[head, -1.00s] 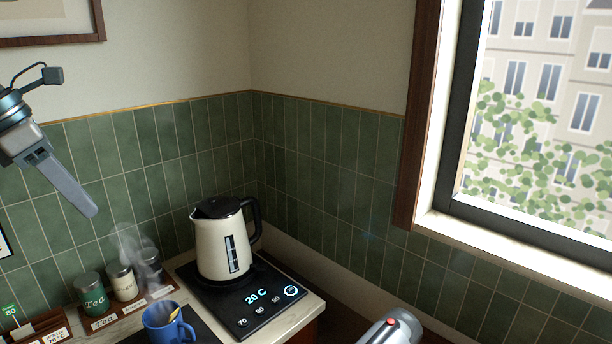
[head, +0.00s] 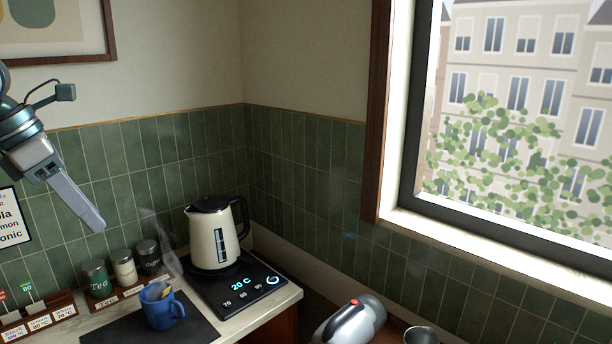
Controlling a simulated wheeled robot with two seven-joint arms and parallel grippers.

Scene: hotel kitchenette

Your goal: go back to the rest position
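My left gripper (head: 82,205) hangs at the left in the head view, high in front of the green tiled wall. It shows edge-on with its fingers pointing down and right, so its opening cannot be told. Nothing shows at its tips. My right gripper is not in view. The blue mug (head: 162,312) stands upright on a dark mat (head: 120,331), below and right of the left gripper and apart from it. Something yellow shows in its mouth, and steam rises above it.
A cream kettle (head: 210,242) stands on a black heating base (head: 248,287) reading 20 C. Several lidded jars (head: 124,268) stand in a rack behind the mug. A silver vessel with a red button (head: 345,318) and a metal cup (head: 421,336) are at the bottom right.

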